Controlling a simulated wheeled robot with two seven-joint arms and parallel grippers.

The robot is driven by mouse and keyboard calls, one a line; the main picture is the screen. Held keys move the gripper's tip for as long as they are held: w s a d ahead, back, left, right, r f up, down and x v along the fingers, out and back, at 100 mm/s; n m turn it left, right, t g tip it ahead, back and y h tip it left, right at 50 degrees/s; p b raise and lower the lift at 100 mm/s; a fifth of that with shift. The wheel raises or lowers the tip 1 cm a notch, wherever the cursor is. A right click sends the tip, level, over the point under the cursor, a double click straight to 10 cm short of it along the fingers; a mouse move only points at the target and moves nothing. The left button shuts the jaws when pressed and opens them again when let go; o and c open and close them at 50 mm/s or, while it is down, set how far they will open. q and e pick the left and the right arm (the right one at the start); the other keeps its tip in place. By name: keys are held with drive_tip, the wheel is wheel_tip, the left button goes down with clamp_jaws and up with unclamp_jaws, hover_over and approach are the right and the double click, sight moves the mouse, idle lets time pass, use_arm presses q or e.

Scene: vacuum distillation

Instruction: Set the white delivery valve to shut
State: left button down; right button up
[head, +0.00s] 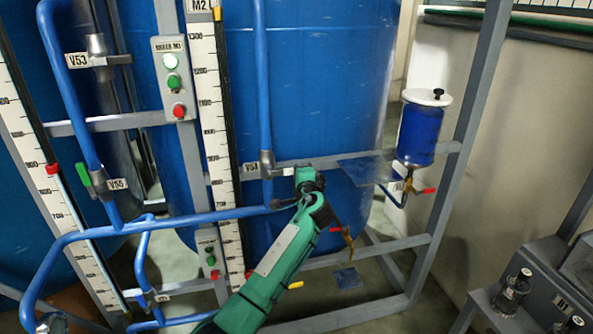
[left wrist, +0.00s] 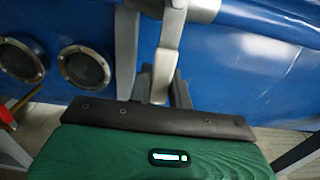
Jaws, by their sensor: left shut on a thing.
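The delivery valve, tagged V54, has a grey body (head: 267,163) on the vertical blue pipe in front of the large blue tank. Its pale lever (left wrist: 165,62) hangs from the fitting in the left wrist view, between my fingers. My left gripper (head: 300,178) is at the valve's right side, at the end of my green arm, and is shut on the lever. In the left wrist view my left gripper (left wrist: 152,88) shows close around the lever. The lever's exact angle is hard to tell in the head view, as the gripper covers most of it. My right gripper is not in view.
Blue pipes (head: 175,222) and a grey frame (head: 455,170) surround the valve. A scale board (head: 212,120) and a button box (head: 174,78) stand at left. A small blue vessel (head: 419,133) with a red-handled valve hangs at right. Valves V53 (head: 97,52) and V55 (head: 100,183) are farther left.

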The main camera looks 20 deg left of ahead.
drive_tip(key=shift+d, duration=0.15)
use_arm(q)
drive_tip(key=c, duration=1.4)
unclamp_jaws()
drive_tip(key=shift+f, duration=0.1)
drive_tip(key=shift+o, duration=0.6)
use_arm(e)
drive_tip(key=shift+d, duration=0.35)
use_arm(q)
drive_tip(key=b+v, duration=0.4)
drive_tip(key=v, duration=0.9)
drive_tip(key=shift+s+d, duration=0.3)
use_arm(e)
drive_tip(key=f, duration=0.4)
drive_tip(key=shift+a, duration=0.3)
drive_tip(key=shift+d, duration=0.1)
